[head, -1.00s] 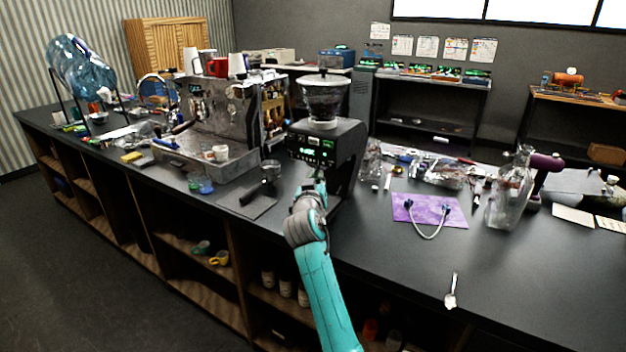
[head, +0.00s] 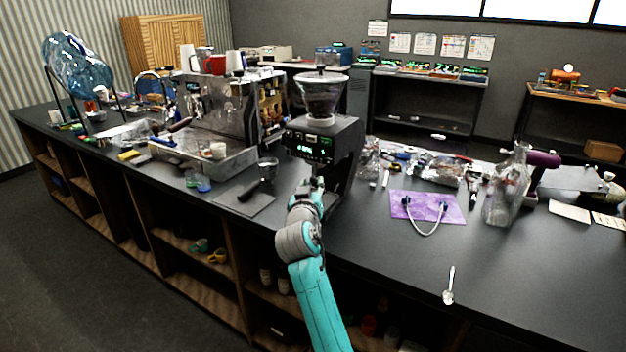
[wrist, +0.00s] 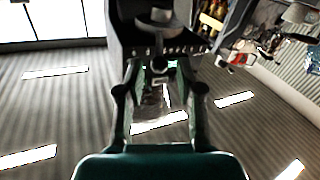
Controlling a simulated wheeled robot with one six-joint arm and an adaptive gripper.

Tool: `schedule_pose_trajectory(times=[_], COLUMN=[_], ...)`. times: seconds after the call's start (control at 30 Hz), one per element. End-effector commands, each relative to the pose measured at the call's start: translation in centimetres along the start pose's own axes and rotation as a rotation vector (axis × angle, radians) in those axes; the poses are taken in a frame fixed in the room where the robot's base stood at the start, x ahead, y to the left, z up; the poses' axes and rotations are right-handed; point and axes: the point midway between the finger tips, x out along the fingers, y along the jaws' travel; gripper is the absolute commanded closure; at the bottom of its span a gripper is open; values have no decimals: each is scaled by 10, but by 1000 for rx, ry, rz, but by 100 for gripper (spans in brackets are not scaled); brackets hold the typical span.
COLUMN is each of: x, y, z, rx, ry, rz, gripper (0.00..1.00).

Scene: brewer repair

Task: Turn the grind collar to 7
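The black grinder (head: 345,133) stands on the counter with a clear hopper (head: 321,95) on top and a lit green display on its front. A pale ring (head: 320,121) sits between hopper and body; I cannot read any number on it. My gripper (head: 318,183) is low in front of the grinder, below the display. In the wrist view the dark grinder underside (wrist: 158,30) fills the top middle, and my gripper's two fingers (wrist: 157,70) stand apart below it. I see nothing clearly held between them.
The espresso machine (head: 225,115) stands left of the grinder. On the right are a purple mat (head: 428,207) with a cable, a glass jug (head: 507,190) and a spoon (head: 449,287). The front right counter is mostly clear.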

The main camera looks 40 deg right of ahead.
Motion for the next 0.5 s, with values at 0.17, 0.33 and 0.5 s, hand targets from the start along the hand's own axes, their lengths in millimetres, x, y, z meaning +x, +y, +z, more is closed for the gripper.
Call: schedule_pose_trajectory(times=[0.17,0.33,0.5], x=[-36,-60,-70], y=[-1,-1,0], z=[0,1,1], rx=[0,0,0], ry=[1,0,-1], rz=[-3,-3,0], gripper=[64,64,64])
